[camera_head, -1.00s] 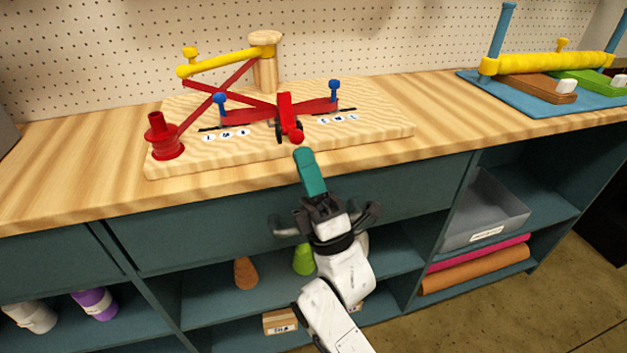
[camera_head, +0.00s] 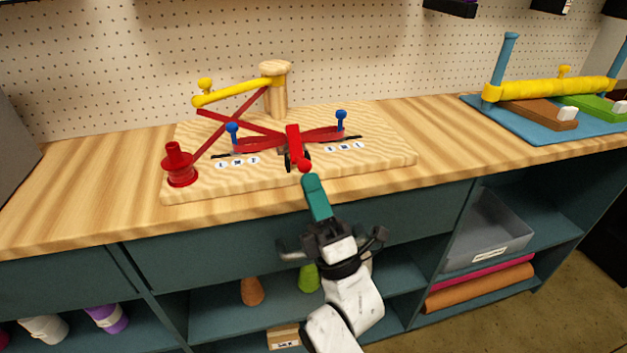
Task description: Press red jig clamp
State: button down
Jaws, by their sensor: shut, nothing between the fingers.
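The red jig clamp (camera_head: 293,143) stands at the front middle of a pale wooden jig board (camera_head: 390,157). Its short red lever ends in a round red knob (camera_head: 305,165) that points towards me, with black parts beneath. Red arms spread to both sides of it, with blue pegs (camera_head: 341,120) near their ends. My gripper (camera_head: 311,180) is shut, with a teal piece at its front end. Its tip is just below the red knob in the picture, at the board's front edge. I cannot tell whether it touches the knob.
A red spool-like post (camera_head: 180,166) stands at the board's left. A yellow bar (camera_head: 235,92) reaches from a wooden post (camera_head: 277,92) at the back. A blue jig (camera_head: 545,130) is at the right. The bench top (camera_head: 90,185) left of the board is clear.

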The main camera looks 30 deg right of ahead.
aim_at(310, 164)
notch_tip(310, 164, up, 2)
jog(key=m+g+h+p, duration=0.1)
jog(key=p, duration=0.4)
jog(key=shift+r, duration=0.15)
jog(key=r+g+p, duration=0.1)
jog(key=p, duration=0.5)
jog(key=w+r+m+g+p, duration=0.1)
jog(key=g+p, duration=0.1)
jog(key=p, duration=0.4)
jog(key=r+m+g+h+p, duration=0.1)
jog(key=r+g+p, duration=0.1)
jog(key=p, duration=0.4)
jog(key=shift+w+d, duration=0.3)
jog(key=shift+w, duration=0.1)
jog(key=shift+w+d+r+p, duration=0.15)
jog(key=shift+w+r+p, duration=0.2)
jog(key=shift+p, duration=0.25)
jog(key=shift+w+r, duration=0.15)
jog(key=shift+r, duration=0.1)
